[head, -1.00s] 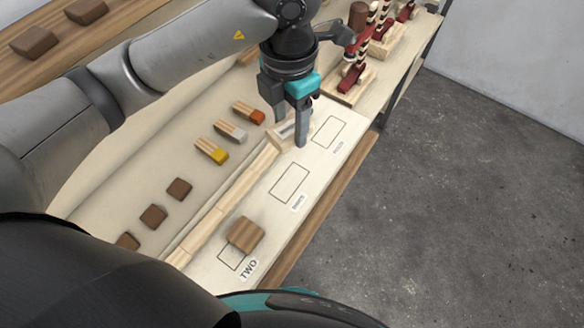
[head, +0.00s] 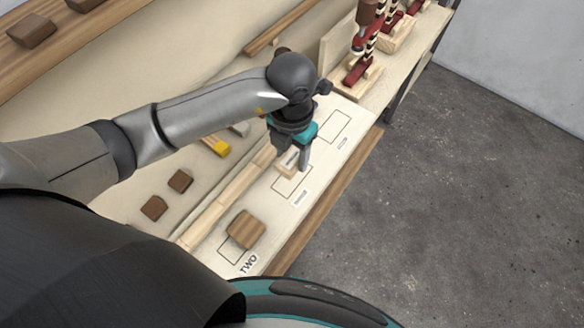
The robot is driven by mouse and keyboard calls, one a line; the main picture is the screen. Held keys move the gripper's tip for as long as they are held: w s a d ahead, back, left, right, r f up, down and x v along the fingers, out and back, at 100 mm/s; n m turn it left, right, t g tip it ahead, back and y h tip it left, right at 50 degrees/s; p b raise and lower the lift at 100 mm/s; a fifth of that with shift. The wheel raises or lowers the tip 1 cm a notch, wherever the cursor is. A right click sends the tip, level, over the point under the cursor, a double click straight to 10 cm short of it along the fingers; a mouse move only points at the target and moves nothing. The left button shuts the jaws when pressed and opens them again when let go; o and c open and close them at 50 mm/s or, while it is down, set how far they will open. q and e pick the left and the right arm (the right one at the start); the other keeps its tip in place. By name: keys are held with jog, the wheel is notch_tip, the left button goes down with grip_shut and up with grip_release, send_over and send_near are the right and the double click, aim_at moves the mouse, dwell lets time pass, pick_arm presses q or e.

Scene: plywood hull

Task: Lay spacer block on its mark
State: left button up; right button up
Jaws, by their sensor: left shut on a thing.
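My left gripper (head: 290,162) is shut on a pale wooden spacer block (head: 288,163) that carries a light label. The block is at the upper edge of the middle outlined mark (head: 291,185) on the pale board; whether it touches the board I cannot tell. A second outlined mark (head: 335,127), farther off, is empty. A third, nearest outline (head: 230,249) is partly covered by a brown wooden block (head: 246,229) beside the letters TWO. My right gripper is not in view.
A pale wooden rail (head: 217,212) runs along the board's left side. Brown blocks (head: 180,181) and a yellow-ended block (head: 217,145) lie left of it. Red clamps (head: 357,72) stand at the far end. Grey floor lies to the right.

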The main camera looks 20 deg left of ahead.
aim_at(292, 159)
pick_arm(q)
jog(key=shift+f, duration=3.2)
jog(key=shift+b, duration=0.3)
jog(key=shift+f, duration=0.2)
jog(key=o, duration=1.3)
jog(key=shift+r, duration=0.2)
notch_tip(292, 159, up, 12)
jog(key=shift+r+p, duration=0.1)
jog(key=shift+p, duration=0.5)
